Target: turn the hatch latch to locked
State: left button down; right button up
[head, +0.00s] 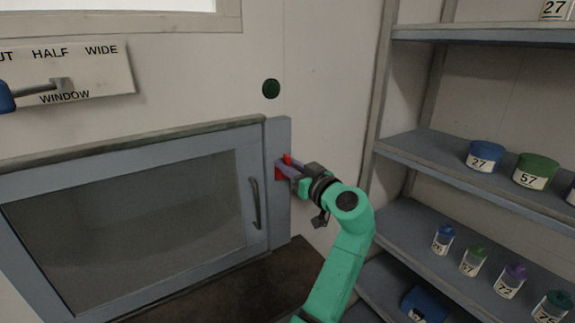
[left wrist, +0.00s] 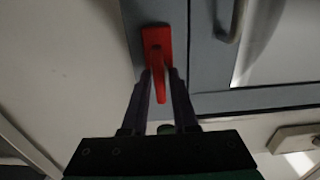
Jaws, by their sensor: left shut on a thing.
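The red hatch latch (head: 279,172) sits on the blue-grey frame strip at the right edge of the hatch (head: 135,215). In the left wrist view the latch (left wrist: 157,38) shows a red base with a lever running from it between my fingers. My left gripper (head: 286,168) is shut on the lever, with one finger on each side in the left wrist view (left wrist: 166,78). The fingers hide part of the latch in the head view. The hatch looks closed, and its curved handle (head: 255,203) is left of the latch. My right gripper is not in view.
A dark green round knob (head: 271,88) is on the wall above the latch. A window lever plate (head: 105,75) is at the upper left. Shelves (head: 440,155) with numbered jars and bottles stand close on the right of my arm.

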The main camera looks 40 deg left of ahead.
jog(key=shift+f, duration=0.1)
pick_arm(q)
jog(key=shift+m+b, duration=0.35)
jog(key=shift+m, duration=0.25)
jog(key=shift+w+f+m+b, duration=0.1)
jog(key=shift+m+b, duration=0.2)
jog(key=shift+m, duration=0.8)
jog(key=m, duration=0.2)
jog(key=shift+m, duration=0.4)
jog(key=m, duration=0.2)
jog(key=shift+w+m, duration=0.1)
jog(key=shift+m, duration=0.2)
jog(key=m+p, duration=0.4)
jog(key=m, duration=0.4)
jog(key=shift+w+m, duration=0.15)
jog(key=shift+m, duration=0.25)
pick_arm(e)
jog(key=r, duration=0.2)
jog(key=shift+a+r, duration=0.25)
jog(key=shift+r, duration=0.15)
pick_arm(q)
jog(key=shift+f, duration=0.1)
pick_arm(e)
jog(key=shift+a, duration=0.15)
